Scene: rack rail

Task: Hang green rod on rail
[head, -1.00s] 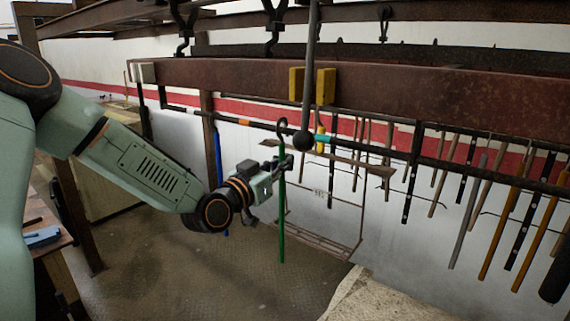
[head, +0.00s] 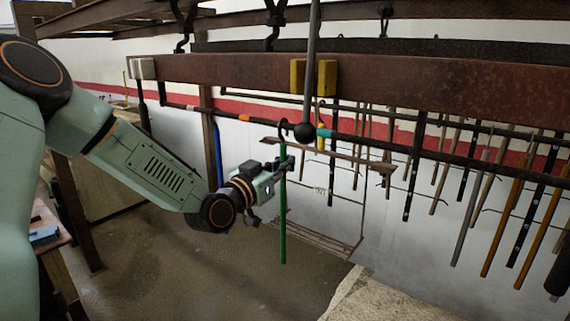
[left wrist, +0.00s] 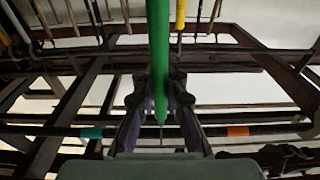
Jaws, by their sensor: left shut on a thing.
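The green rod (head: 283,220) hangs upright in the middle of the head view, with a dark hook (head: 284,123) at its top. My left gripper (head: 284,164) is shut on the rod's upper part, below the hook. The dark rail (head: 265,123) runs across behind the rod, between an orange band and a teal band. The hook overlaps the rail in the picture; I cannot tell whether it is around the rail or in front of it. In the left wrist view the green rod (left wrist: 158,45) runs between my fingers (left wrist: 156,100), and the rail (left wrist: 55,131) crosses beyond. My right gripper is not in view.
A grey bar with a black ball (head: 303,132) hangs just right of the hook. A rusty beam (head: 430,90) with yellow blocks (head: 327,79) lies above. Several tools (head: 500,233) hang at right. A blue rod (head: 218,155) stands behind my arm. Floor below is open.

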